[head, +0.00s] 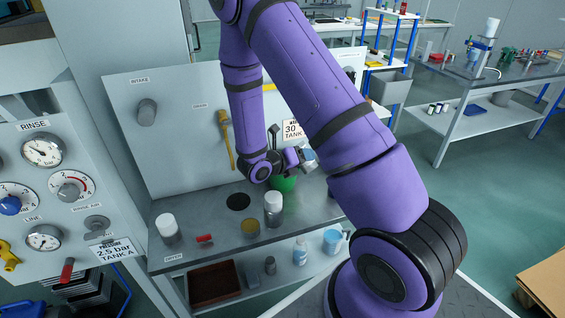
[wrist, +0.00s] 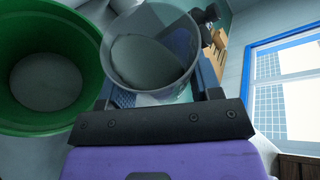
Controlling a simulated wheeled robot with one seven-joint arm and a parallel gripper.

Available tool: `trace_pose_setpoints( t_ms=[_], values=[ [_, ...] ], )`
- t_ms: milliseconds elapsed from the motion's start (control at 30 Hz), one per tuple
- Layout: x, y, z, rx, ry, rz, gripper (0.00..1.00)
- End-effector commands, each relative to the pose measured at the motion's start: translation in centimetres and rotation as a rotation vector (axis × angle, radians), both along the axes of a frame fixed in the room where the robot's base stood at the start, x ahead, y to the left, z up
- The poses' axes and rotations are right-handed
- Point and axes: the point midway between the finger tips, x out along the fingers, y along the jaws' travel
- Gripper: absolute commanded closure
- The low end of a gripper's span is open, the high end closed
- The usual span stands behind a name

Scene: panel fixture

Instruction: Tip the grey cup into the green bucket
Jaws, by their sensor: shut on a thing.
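The grey cup (wrist: 150,62) is between the fingers of my gripper (wrist: 158,92) in the wrist view, its mouth towards the camera. Something smooth and grey-green shows inside it; I cannot tell if that is contents or the cup's floor. The green bucket (wrist: 88,60) is close on the left of the cup, its open mouth facing the camera and its inside looking empty. In the head view my gripper (head: 301,158) is just above and beside the bucket (head: 284,184), which stands on the grey bench. The cup's tilt is hard to tell there, and my arm hides part of the area.
On the bench (head: 190,250) stand a white-capped jar (head: 167,228), a second capped jar (head: 273,209), a yellowish tin (head: 250,227) and a red item (head: 204,239). A panel (head: 180,130) rises behind. A lower shelf holds a brown tray (head: 214,283) and a blue jug (head: 332,242).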

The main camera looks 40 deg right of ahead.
Motion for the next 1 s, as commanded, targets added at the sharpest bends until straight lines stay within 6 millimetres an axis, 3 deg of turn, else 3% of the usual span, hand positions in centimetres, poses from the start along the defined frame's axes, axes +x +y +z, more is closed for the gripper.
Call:
trace_pose_setpoints(
  t_ms=[1000],
  values=[
    [0.0,-0.02,0.59,-0.032,0.119,0.0,0.68]
  ],
)
